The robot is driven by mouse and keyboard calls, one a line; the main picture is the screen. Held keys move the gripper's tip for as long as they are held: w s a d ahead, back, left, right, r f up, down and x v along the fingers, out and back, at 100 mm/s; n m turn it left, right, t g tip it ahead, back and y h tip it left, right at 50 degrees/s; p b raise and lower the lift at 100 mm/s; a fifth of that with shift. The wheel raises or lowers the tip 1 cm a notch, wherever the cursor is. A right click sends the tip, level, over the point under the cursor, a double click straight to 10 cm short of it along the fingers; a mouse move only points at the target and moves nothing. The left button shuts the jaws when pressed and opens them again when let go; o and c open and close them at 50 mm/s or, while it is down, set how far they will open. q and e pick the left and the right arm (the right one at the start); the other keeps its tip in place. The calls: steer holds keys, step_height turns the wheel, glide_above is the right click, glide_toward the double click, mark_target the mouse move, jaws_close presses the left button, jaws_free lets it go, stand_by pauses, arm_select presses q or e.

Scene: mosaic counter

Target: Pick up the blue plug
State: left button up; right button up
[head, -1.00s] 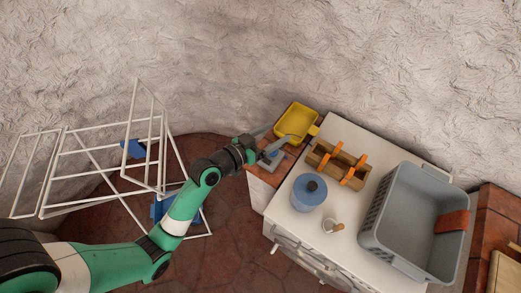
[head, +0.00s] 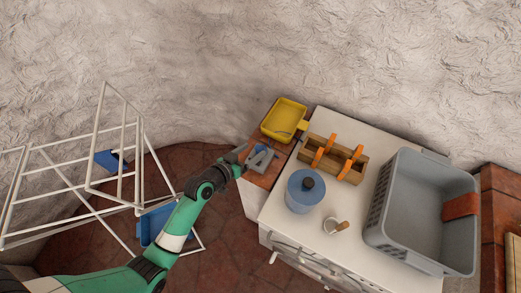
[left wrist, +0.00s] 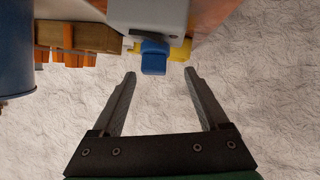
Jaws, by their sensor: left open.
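The blue plug (left wrist: 154,57) shows in the left wrist view, sticking out of the edge of a grey box (left wrist: 148,20). My left gripper (left wrist: 160,73) is open and empty, with the plug just beyond its fingertips and roughly between them. The plug and the fingers look apart. In the head view my left gripper (head: 254,157) is over the end of the counter by the yellow tray; the plug is too small or hidden there to tell. My right gripper is not in view.
A yellow tray (head: 284,119) lies behind the gripper. On the white top stand a wooden caddy (head: 345,160) with orange handles, a lidded blue pot (head: 300,200), a small cup (head: 330,225) and a grey basket (head: 378,222). A white wire rack (head: 100,127) stands at left.

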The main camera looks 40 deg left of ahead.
mark_target(260, 147)
arm_select(q)
steer(key=x, duration=0.2)
steer(key=b+x, duration=0.1)
steer(key=x, duration=0.1)
steer(key=shift+w+d+f, duration=0.1)
steer(key=shift+d+f, duration=0.15)
steer(key=shift+f, duration=0.1)
steer(key=shift+w+a, duration=0.1)
steer(key=shift+w, duration=0.25)
jaws_close()
steer(key=shift+r, duration=0.1)
